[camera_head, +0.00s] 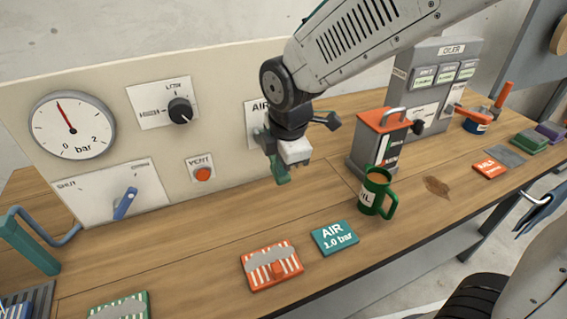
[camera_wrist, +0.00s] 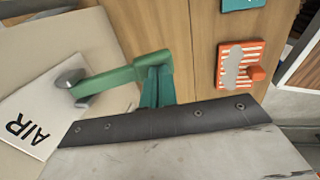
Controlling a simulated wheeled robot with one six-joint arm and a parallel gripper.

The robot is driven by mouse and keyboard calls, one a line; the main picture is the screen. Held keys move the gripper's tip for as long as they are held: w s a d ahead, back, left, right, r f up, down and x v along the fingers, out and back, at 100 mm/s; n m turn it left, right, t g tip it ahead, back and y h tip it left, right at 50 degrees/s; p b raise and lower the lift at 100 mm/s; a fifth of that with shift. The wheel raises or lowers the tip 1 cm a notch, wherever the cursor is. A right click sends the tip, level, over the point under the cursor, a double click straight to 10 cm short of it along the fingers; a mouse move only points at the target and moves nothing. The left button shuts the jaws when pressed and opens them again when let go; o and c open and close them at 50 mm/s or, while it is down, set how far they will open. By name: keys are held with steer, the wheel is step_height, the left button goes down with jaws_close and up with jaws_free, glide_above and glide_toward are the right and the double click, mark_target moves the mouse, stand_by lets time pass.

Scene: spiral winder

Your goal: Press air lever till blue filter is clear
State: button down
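The green air lever (camera_wrist: 125,75) juts out from the white AIR plate (camera_wrist: 35,125) in the wrist view. In the head view the lower part of the green lever (camera_head: 281,174) shows just below my gripper (camera_head: 293,153), which hides the rest and part of the AIR plate (camera_head: 256,118). My gripper is right at the lever; its dark edge (camera_wrist: 165,122) overlaps the lever's handle in the wrist view. I cannot tell whether they touch or whether the fingers are shut.
A blue lever (camera_head: 125,203), a black knob (camera_head: 180,110) and a red vent button (camera_head: 203,174) are on the panel. A green mug (camera_head: 375,194), an AIR 1.0 bar card (camera_head: 334,238) and a striped orange block (camera_head: 271,267) are on the bench.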

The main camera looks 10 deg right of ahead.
steer(key=shift+s+d+f, duration=0.15)
steer(key=shift+s+f, duration=0.05)
steer(key=shift+f, duration=0.1)
steer(key=s+v, duration=0.1)
steer(key=v, duration=1.3)
steer(key=shift+s+d, duration=0.2)
steer(key=shift+s, duration=0.25)
steer(key=shift+f, duration=0.1)
steer(key=shift+d, duration=0.1)
